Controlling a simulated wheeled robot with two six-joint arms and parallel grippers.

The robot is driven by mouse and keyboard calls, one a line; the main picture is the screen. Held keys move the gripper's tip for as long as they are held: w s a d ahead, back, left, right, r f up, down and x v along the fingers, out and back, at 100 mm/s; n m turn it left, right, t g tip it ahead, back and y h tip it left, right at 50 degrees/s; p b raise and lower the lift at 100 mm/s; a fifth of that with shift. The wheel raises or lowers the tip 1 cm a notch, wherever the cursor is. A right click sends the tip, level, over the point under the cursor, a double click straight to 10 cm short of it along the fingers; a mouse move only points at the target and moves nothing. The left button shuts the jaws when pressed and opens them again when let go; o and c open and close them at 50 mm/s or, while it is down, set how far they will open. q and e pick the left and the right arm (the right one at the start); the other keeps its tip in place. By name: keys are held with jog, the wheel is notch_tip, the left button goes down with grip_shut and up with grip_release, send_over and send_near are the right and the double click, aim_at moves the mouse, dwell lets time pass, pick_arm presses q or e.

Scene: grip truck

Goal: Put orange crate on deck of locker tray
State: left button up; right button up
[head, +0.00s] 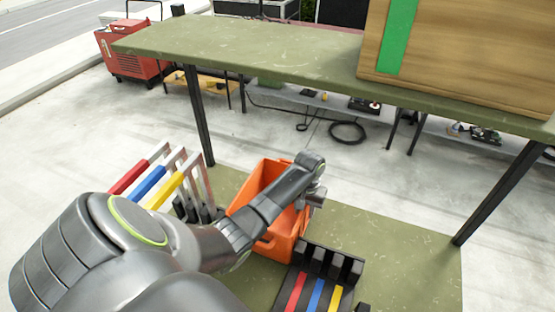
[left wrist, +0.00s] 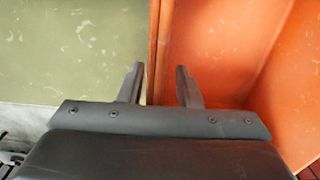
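The orange crate (head: 262,190) is an open box on a lower green surface (head: 405,230), partly hidden by my left arm in the head view. My left gripper (head: 314,198) is at the crate's right side. In the left wrist view, my left gripper (left wrist: 158,82) is open, with its two fingers apart on either side of the edge of the orange crate (left wrist: 215,50). The fingers show a gap to that edge. My right gripper is not in view. I cannot tell which surface is the locker tray's deck.
A raised green table (head: 240,48) on dark legs spans the back, with a large wooden box (head: 460,50) at its right. Red, blue and yellow striped racks flank the crate: a left rack (head: 150,182) and a front-right rack (head: 318,290). The green table's left part is bare.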

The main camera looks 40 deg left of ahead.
pick_arm(q)
jog(key=shift+s+d+r, duration=0.2)
jog(key=shift+d+r, duration=0.05)
jog(key=shift+d, duration=0.05)
jog(key=shift+s+d+r, duration=0.1)
jog(key=shift+s, duration=0.1)
jog(key=shift+c, duration=1.4)
grip_shut()
jog(key=shift+f, duration=0.2)
